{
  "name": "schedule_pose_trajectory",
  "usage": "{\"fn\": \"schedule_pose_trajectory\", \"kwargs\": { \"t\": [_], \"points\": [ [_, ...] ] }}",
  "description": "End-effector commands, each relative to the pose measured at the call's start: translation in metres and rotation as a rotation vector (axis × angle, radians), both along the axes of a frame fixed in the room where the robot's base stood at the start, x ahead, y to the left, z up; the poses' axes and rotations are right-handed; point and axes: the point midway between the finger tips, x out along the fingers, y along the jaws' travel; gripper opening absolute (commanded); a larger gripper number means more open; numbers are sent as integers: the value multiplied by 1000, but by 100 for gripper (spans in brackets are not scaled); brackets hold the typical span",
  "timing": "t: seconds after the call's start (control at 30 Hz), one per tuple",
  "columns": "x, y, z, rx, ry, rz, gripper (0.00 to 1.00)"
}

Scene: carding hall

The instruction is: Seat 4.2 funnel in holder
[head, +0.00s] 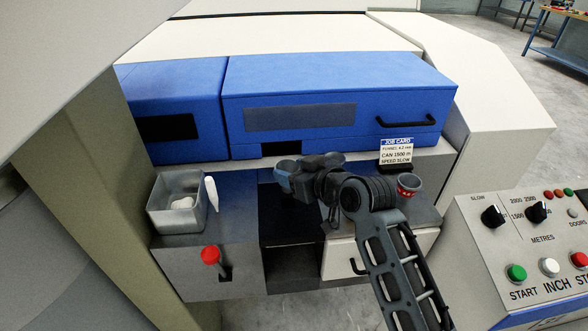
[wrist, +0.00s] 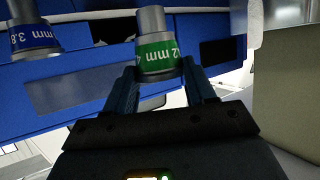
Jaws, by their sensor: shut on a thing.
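The 4.2 funnel (wrist: 157,52), grey metal with a green band partly reading 4.2 mm, is between my gripper's two fingers in the wrist view. My gripper (wrist: 160,68) is shut on it at the band. In the head view my gripper (head: 285,177) is over the dark recess in front of the blue cover, and the funnel is hidden behind it. A blue-banded 3.8 mm funnel (wrist: 34,38) is at the left of the wrist view, apart from my fingers. I cannot make out the holder in either view.
A grey bin (head: 165,219) and a white bottle (head: 211,194) are at left, above a red-knobbed lever (head: 210,256). A control panel (head: 530,250) is at right.

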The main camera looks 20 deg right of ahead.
Motion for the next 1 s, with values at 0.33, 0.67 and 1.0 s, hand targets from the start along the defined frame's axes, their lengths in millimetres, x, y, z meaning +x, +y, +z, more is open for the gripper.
{"fn": "schedule_pose_trajectory", "kwargs": {
  "t": [0.33,0.67,1.0],
  "points": [
    [0,0,-21,0,-1,-1,20],
    [0,0,-39,-1,-1,-1,20],
    [0,0,-57,-1,-1,0,20]
  ]
}}
